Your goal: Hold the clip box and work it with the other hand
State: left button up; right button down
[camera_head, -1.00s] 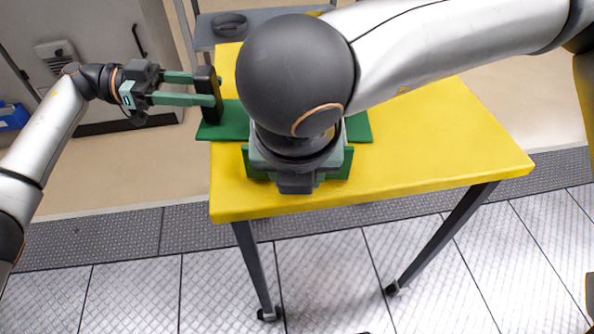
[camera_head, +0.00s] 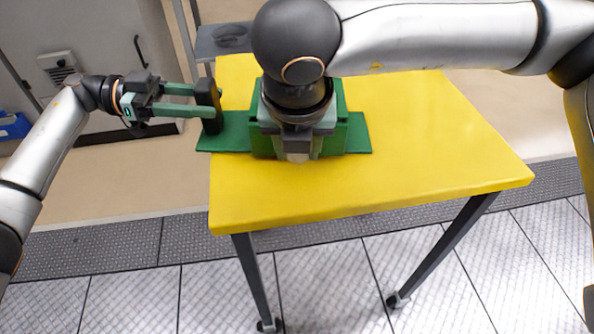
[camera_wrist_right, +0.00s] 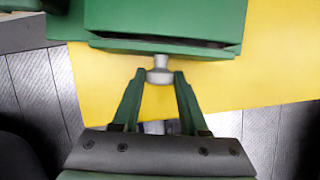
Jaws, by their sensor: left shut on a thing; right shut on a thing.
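The green clip box (camera_head: 341,110) stands on a green base plate (camera_head: 360,138) on the table, largely hidden behind my right arm in the head view. A black upright handle (camera_head: 208,95) rises at the plate's left end. My left gripper (camera_head: 213,100) is shut on this handle. In the right wrist view the box (camera_wrist_right: 165,18) has a green drawer front (camera_wrist_right: 115,45) with a pale grey knob (camera_wrist_right: 160,62). A narrow dark gap shows between box and drawer front. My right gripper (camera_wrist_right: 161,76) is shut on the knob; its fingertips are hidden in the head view.
The yellow table (camera_head: 430,140) is bare to the right of and in front of the plate. A grey shelf cart (camera_head: 222,40) stands behind the table's back left corner. A grey cabinet (camera_head: 110,50) is at the far left.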

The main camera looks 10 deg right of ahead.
pick_arm(q)
jog(key=shift+s, duration=0.1)
pick_arm(e)
jog(key=shift+w+d, duration=0.15)
jog(key=shift+w, duration=0.5)
pick_arm(q)
jog(key=shift+d, duration=0.1)
pick_arm(e)
jog(key=shift+c, duration=2.2)
grip_release()
jog(key=v, duration=1.2)
pick_arm(q)
jog(key=o, duration=1.3)
